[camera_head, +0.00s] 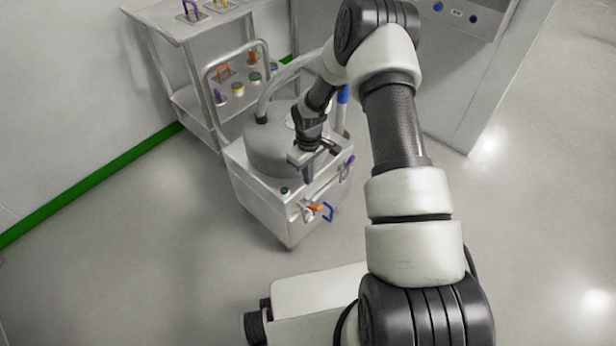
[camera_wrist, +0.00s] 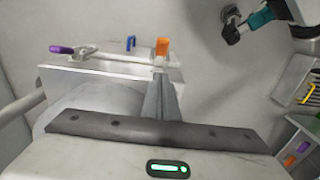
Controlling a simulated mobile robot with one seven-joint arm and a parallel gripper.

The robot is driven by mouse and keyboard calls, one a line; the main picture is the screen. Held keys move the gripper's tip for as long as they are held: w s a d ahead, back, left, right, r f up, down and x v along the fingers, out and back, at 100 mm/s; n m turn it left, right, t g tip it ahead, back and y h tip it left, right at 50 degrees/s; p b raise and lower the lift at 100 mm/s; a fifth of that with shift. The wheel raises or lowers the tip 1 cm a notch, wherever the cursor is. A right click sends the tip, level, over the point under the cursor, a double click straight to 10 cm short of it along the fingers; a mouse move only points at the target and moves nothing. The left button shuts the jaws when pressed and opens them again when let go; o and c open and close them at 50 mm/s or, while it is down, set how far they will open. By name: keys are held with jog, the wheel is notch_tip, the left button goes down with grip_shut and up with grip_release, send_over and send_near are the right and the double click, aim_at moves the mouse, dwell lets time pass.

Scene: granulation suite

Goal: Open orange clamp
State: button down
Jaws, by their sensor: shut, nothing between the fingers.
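The orange clamp (camera_head: 315,207) is on the front face of a grey wheeled metal unit (camera_head: 262,207), beside a blue handle (camera_head: 328,212). The orange clamp also shows in the wrist view (camera_wrist: 162,47), just beyond the fingertips, with the blue handle (camera_wrist: 131,43) to its left. My gripper (camera_head: 308,178) is over the top front of the unit, above and behind the clamp. In the wrist view its fingers (camera_wrist: 159,80) are together and empty. I see a gap between the fingertips and the clamp in the head view. Whether the fingertips touch anything is unclear.
A purple handle (camera_head: 347,166) sits on the unit's right side. A rounded grey vessel (camera_head: 272,146) stands on top of it. A metal cart (camera_head: 190,95) with coloured items stands behind, near the wall. The floor in front and to the left is clear.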

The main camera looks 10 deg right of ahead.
jog(key=b, duration=0.1)
send_near(314, 205)
jog(key=w+a+f, duration=0.2)
jog(key=s+f, duration=0.1)
jog(key=d+f, duration=0.1)
jog(key=shift+s+d+f, duration=0.2)
jog(key=shift+s+f, duration=0.1)
jog(key=shift+s, duration=0.05)
jog(key=shift+s+d+f+b, duration=0.2)
jog(key=shift+s+f+b, duration=0.05)
jog(key=shift+f+b, duration=0.1)
